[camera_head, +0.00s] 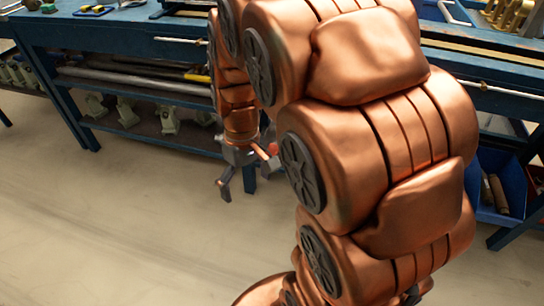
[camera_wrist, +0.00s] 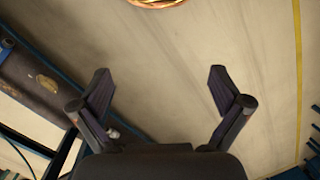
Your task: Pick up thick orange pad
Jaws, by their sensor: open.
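I cannot make out a thick orange pad in either view. My gripper (camera_head: 226,187) hangs in front of the blue bench, above the floor, and points downward. In the wrist view its two dark fingers (camera_wrist: 160,78) are spread wide apart, with only bare floor between them. Nothing is held. A rounded copper-orange edge is cut off at the top of the wrist view; I cannot tell what it is. My copper arm covers much of the middle of the head view and hides part of the bench behind it.
A blue workbench (camera_head: 110,31) runs along the back, with small tools on top. Its lower shelf (camera_head: 150,86) carries long metal bars, with grey castings below. A blue bin (camera_head: 500,210) with cylindrical parts is at the right. The pale floor (camera_head: 110,220) at the front left is clear.

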